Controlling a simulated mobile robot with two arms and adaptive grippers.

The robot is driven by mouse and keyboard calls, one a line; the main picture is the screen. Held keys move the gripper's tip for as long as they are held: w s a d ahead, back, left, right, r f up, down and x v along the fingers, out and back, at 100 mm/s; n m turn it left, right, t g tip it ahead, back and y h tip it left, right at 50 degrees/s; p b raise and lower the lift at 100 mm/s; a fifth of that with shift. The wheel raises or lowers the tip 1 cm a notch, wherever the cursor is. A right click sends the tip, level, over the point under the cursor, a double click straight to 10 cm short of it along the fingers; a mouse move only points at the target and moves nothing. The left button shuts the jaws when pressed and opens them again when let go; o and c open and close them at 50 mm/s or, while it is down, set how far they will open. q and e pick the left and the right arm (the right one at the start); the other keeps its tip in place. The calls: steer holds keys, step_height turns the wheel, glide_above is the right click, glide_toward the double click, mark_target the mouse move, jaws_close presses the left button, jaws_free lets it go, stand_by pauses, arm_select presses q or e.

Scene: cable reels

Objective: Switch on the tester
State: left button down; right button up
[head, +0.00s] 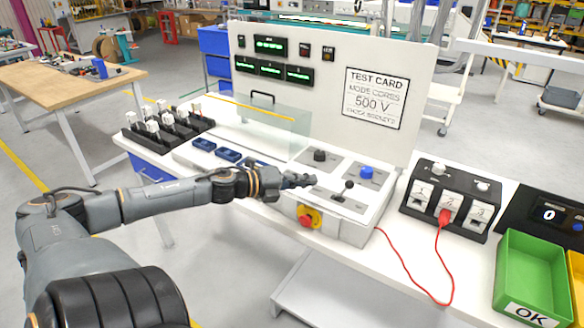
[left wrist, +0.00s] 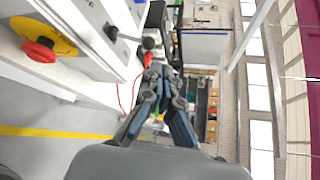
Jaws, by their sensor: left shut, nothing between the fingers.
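The tester is a pale console (head: 352,222) on the white bench, with a black knob (head: 319,155), a blue knob (head: 366,172), and a black lever (head: 347,187) on its top. A red button on a yellow disc (head: 309,217) sits on its front face. My left gripper (head: 312,180) is shut and empty, its tip just left of the lever over the console top. My right gripper is out of view.
A white panel behind carries green-lit displays (head: 270,45) and a 500 V test card (head: 374,98). A clear guard (head: 262,122) stands left. A black socket box (head: 447,200) with a red cable (head: 412,278) and a green OK bin (head: 531,275) are right.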

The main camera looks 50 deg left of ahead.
arm_select(q)
steer(key=v, duration=0.2)
steer(key=p+v, duration=0.1)
steer(key=v, duration=0.1)
steer(key=shift+s+d+r, duration=0.1)
steer(key=shift+r, duration=0.25)
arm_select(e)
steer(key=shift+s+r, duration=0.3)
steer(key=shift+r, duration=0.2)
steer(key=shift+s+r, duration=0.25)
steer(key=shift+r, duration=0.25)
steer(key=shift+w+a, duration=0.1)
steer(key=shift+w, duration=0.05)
